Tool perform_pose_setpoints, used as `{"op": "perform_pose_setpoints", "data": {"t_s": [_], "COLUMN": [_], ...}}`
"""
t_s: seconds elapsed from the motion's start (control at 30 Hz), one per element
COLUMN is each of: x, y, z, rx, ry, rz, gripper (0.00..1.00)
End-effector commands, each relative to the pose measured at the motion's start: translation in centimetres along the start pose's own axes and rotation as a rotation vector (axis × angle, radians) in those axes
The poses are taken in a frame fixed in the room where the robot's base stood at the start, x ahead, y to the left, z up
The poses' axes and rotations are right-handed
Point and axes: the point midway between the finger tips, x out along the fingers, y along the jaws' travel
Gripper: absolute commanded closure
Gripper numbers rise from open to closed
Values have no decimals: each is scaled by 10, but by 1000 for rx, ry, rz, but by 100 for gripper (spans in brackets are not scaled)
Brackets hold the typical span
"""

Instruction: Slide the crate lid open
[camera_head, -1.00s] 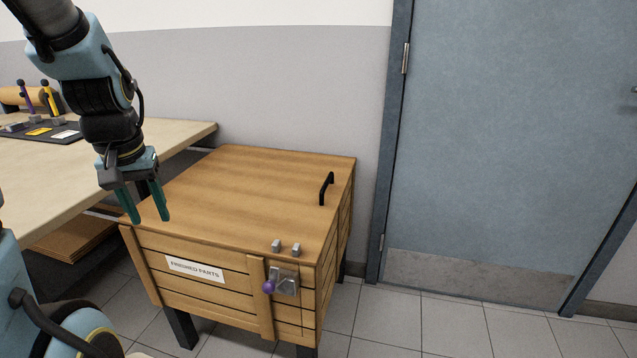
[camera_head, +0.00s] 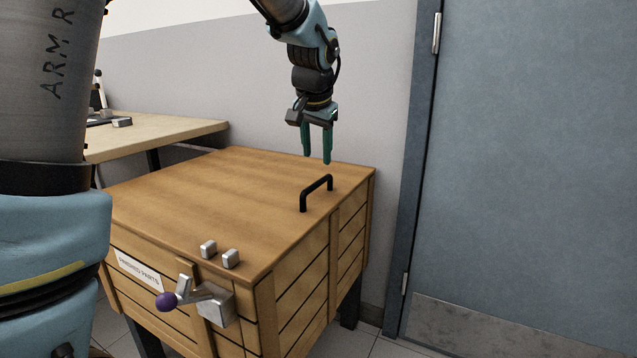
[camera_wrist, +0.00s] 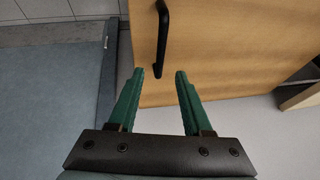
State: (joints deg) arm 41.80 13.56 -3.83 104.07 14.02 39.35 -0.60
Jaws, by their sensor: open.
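The wooden crate (camera_head: 300,290) stands by the wall, its flat lid (camera_head: 200,190) lying over the top. A black bar handle (camera_head: 316,191) stands up near the lid's right edge. My gripper (camera_head: 317,160) is open and empty, pointing down above the lid's far right part, behind the handle in the head view. In the wrist view, my gripper (camera_wrist: 156,75) has its green fingers apart, and the black handle (camera_wrist: 162,35) lies ahead, roughly in line with the gap. A metal latch (camera_head: 205,300) with a purple knob (camera_head: 166,301) is on the crate's front.
Two small metal blocks (camera_head: 219,254) sit on the lid's front edge. A workbench (camera_head: 160,138) stands at the left, close to the crate. A blue-grey door (camera_head: 530,150) is at the right. The tiled floor (camera_head: 375,346) between crate and door is clear.

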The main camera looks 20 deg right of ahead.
Motion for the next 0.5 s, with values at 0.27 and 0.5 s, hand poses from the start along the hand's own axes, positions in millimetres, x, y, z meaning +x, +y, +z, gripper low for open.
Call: {"op": "perform_pose_setpoints", "data": {"t_s": [0.27,0.5], "x": [55,81], "y": [0,0], "z": [2,1], "rx": [0,-1], "ry": [-4,-2], "rz": [1,0], "gripper": [50,50]}}
